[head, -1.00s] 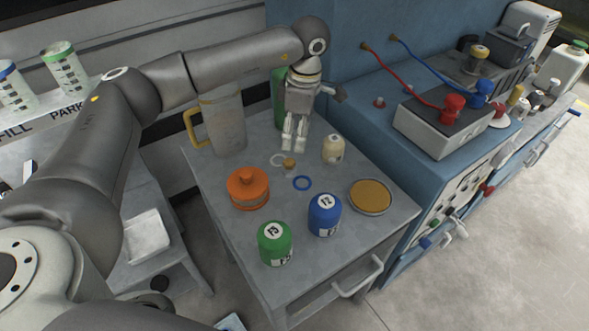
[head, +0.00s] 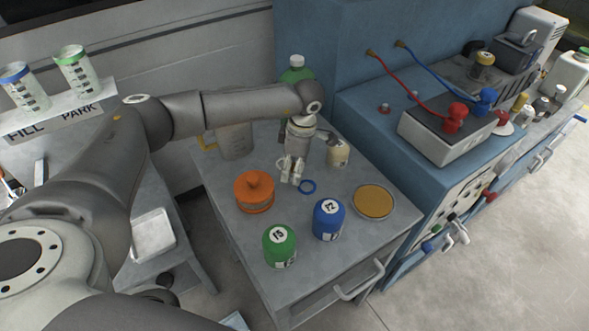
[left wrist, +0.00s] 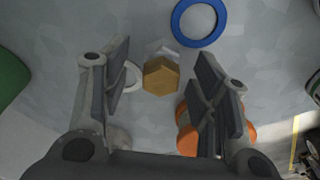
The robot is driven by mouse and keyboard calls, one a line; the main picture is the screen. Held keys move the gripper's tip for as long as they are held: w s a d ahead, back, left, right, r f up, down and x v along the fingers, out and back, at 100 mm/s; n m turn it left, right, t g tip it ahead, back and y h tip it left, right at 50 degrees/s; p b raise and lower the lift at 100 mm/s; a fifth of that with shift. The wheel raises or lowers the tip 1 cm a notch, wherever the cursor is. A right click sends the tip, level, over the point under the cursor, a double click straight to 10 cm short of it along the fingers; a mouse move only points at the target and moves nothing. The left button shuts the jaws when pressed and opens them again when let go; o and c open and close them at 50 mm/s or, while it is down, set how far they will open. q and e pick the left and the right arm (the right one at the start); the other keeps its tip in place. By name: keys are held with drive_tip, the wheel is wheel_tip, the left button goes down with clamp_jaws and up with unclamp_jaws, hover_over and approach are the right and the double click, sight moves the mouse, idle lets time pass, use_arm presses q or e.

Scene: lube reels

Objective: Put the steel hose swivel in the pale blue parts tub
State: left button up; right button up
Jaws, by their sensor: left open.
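In the left wrist view a small fitting with a brass hex (left wrist: 160,76) and a grey steel part behind it lies on the grey cart top; I take it for the hose swivel. My left gripper (head: 291,180) points down over it and hides it in the head view. In the wrist view the left gripper (left wrist: 163,100) is open, its fingers on either side of the fitting, holding nothing. I cannot clearly make out a pale blue tub; a pale tray (head: 153,234) sits on a lower surface at left. My right gripper is not in view.
On the cart (head: 330,262) stand an orange lidded pot (head: 254,193), a green can (head: 279,245), a blue can (head: 328,220), an amber dish (head: 374,202), a cream bottle (head: 338,153) and a clear jug (head: 235,141). A blue ring (head: 307,187) lies near the gripper.

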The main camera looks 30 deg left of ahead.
sight(293, 166)
use_arm(q)
clamp_jaws()
idle(0.3)
drive_tip(key=shift+r+b, duration=0.3)
drive_tip(key=shift+r, duration=0.2)
wheel_tip(293, 166, up, 2)
drive_tip(key=shift+r+b, duration=0.2)
drive_tip(key=shift+b, duration=0.2)
drive_tip(key=s+d+r+m+t, duration=0.1)
drive_tip(key=s+d+r+m, duration=0.3)
drive_tip(key=s+m, duration=0.3)
drive_tip(key=s+d+r+m+h+b, duration=0.1)
drive_tip(key=s+d+r+m, duration=0.3)
drive_tip(key=m, duration=1)
wheel_tip(293, 166, up, 2)
drive_tip(key=s, duration=0.3)
drive_tip(key=shift+t, duration=0.4)
